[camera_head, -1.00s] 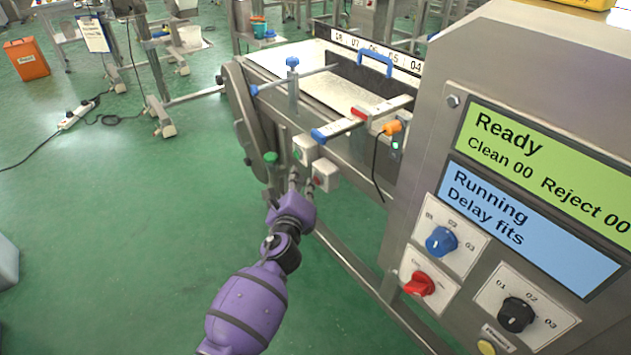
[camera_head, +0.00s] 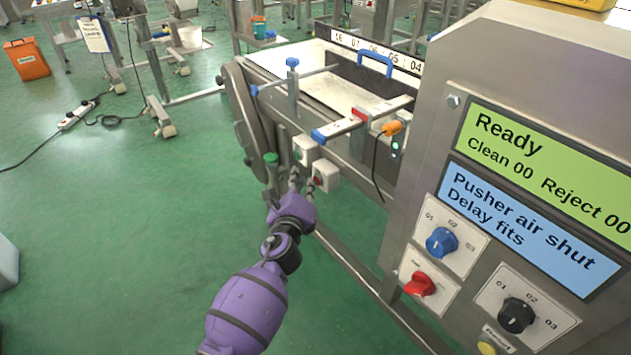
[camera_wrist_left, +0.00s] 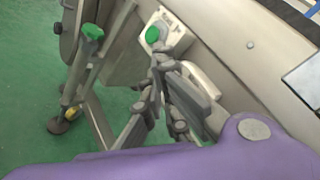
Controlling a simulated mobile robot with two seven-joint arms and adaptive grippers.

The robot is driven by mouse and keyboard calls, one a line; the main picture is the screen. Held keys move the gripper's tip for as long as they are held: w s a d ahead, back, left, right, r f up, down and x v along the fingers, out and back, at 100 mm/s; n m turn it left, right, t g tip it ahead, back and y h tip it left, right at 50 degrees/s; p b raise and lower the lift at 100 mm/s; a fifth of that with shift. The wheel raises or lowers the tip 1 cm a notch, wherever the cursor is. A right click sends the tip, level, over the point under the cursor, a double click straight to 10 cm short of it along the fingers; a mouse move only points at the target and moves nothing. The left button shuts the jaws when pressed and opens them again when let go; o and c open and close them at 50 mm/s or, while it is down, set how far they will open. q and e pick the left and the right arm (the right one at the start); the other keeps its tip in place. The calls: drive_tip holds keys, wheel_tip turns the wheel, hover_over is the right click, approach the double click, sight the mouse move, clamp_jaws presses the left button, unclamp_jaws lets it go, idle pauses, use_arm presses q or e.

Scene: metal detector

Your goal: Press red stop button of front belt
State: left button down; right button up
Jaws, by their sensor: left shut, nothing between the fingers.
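The red stop button (camera_head: 317,181) sits on a small white box (camera_head: 327,173) on the side of the front belt (camera_head: 318,72). A second white box beside it carries a green button (camera_head: 298,155). My left gripper (camera_head: 294,178) is shut and empty, just left of the red button's box. Contact with the red button cannot be told. In the left wrist view my gripper (camera_wrist_left: 157,72) has its fingertips just below the green button (camera_wrist_left: 152,35). The red button is hidden there behind the fingers. My right gripper is not in view.
The metal detector cabinet stands at right, with a green screen (camera_head: 553,165), a blue screen (camera_head: 525,225), a blue knob (camera_head: 441,241) and a red knob (camera_head: 420,284).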

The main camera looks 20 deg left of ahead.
use_arm(q)
drive_tip(key=shift+s+a, duration=0.35)
drive_tip(key=shift+s, duration=0.05)
drive_tip(key=s+a, duration=0.1)
drive_tip(key=s, duration=0.1)
drive_tip(key=s+a+p, duration=0.1)
drive_tip(key=s+a, duration=0.1)
idle(0.5)
idle(0.6)
